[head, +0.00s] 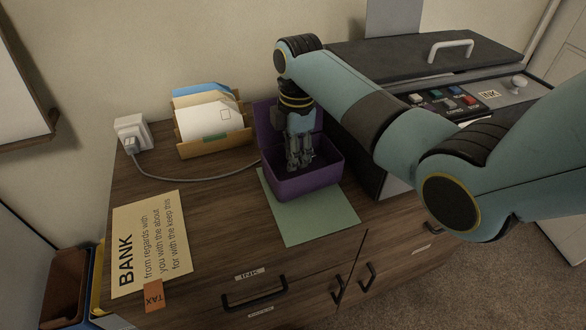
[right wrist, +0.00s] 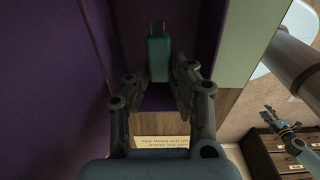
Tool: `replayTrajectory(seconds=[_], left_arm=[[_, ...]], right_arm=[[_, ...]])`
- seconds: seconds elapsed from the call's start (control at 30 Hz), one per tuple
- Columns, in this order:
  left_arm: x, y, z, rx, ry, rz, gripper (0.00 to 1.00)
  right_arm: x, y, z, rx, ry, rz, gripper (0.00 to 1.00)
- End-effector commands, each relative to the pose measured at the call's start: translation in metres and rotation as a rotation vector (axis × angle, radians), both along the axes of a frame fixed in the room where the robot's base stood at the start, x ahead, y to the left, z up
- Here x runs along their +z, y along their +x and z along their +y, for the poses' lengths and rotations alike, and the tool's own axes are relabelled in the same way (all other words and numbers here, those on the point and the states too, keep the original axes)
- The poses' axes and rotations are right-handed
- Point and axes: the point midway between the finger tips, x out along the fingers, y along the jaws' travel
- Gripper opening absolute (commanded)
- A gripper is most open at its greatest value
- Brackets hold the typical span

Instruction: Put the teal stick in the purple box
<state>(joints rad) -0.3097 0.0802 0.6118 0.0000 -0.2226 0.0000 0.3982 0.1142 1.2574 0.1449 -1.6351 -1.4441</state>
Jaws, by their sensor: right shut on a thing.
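The purple box (head: 312,185) stands open on the desk, its lid raised at the back. My right gripper (head: 300,165) points down inside the box's opening, in front of the lid. In the right wrist view my right gripper (right wrist: 157,78) is shut on the teal stick (right wrist: 158,57), which sits between its fingertips. Purple walls (right wrist: 70,90) surround it there. In the head view I cannot make out the stick. My left gripper (right wrist: 276,114) shows small at the right of the right wrist view; its jaws are too small to read.
A green sheet (head: 305,222) lies under and before the box. A letter holder (head: 215,138), a white plug with cable (head: 133,135) and a BANK paper (head: 150,240) are to the left. A dark machine with buttons (head: 450,100) stands right, close to my arm.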

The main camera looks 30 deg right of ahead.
Motion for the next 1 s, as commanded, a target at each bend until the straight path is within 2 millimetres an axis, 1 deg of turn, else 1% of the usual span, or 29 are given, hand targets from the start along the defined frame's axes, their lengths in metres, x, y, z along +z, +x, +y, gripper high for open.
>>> replayTrajectory(seconds=[0.07,0.17,0.3,0.37,0.5,0.73,0.77,0.9,0.93,1.0], left_arm=[[-0.003,-0.004,0.0,0.0,0.0,0.006,0.4],[-0.004,-0.002,0.0,0.0,0.0,0.003,0.4],[-0.01,0.009,0.0,-0.001,0.0,-0.013,0.4],[-0.011,0.015,0.0,-0.001,-0.001,-0.022,0.4],[-0.01,0.022,0.0,-0.002,-0.001,-0.033,0.4],[-0.011,0.016,0.0,-0.001,-0.001,-0.025,0.4],[-0.011,0.015,0.0,-0.001,-0.001,-0.023,0.4],[-0.011,0.01,0.0,-0.001,0.0,-0.016,0.4],[-0.011,0.01,0.0,-0.001,0.0,-0.016,0.4],[-0.011,0.01,0.0,-0.001,0.0,-0.015,0.4]], right_arm=[[-0.007,0.001,0.0,0.0,0.0,-0.001,0.0],[-0.016,0.0,0.0,0.001,0.0,0.0,0.0],[-0.037,0.0,0.0,0.001,0.0,0.001,0.0],[-0.044,0.001,0.0,0.001,0.0,-0.001,0.0],[-0.045,0.001,0.0,0.001,-0.001,-0.003,0.0],[-0.048,0.001,0.0,0.001,-0.001,-0.002,0.0],[-0.048,0.001,0.0,0.001,-0.001,-0.002,0.23],[-0.048,0.001,0.0,0.001,-0.001,-0.002,0.42],[-0.048,0.001,0.0,0.001,-0.001,-0.002,0.44],[-0.048,0.001,0.0,0.001,-0.001,-0.002,0.44]])
